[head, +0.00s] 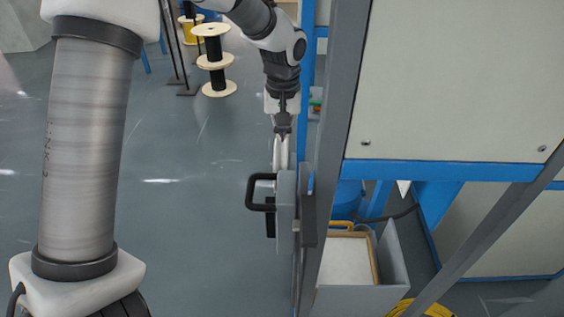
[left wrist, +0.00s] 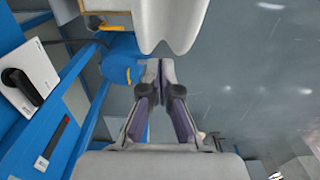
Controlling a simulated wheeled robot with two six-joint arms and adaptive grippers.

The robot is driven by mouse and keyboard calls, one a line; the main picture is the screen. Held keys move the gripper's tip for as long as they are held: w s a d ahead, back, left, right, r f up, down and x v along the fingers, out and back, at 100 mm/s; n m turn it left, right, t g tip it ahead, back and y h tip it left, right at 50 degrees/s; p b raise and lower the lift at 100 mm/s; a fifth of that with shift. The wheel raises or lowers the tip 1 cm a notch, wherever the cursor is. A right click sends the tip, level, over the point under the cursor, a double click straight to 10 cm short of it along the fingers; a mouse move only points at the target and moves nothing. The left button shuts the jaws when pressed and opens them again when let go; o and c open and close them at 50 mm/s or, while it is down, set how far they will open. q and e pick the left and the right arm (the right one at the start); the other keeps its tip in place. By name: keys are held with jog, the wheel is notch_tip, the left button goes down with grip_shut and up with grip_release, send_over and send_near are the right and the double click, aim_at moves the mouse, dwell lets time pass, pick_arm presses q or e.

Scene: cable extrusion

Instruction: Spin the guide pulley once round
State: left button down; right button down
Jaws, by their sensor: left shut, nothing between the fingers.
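The guide pulley (head: 279,155) appears to be the pale, narrow wheel seen nearly edge-on beside the grey upright in the head view. In the left wrist view the large light-grey rounded shape at the top appears to be its rim (left wrist: 165,22), with a notch in its lower outline. My left gripper (head: 283,134) points down at the top of the pulley in the head view. In the left wrist view its fingertips (left wrist: 159,68) are together and empty, close to the rim; whether they touch it I cannot tell. My right gripper is out of view.
A grey block with a black handle (head: 252,192) stands in front of the pulley. A grey post (head: 345,130) and blue-framed cabinet (head: 450,80) stand right. An open grey bin (head: 395,255) is below.

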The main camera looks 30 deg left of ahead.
pick_arm(q)
notch_tip(320, 180, up, 9)
jog(key=p, duration=0.2)
jog(key=shift+f, duration=0.15)
jog(key=shift+s, duration=0.1)
dwell(0.3)
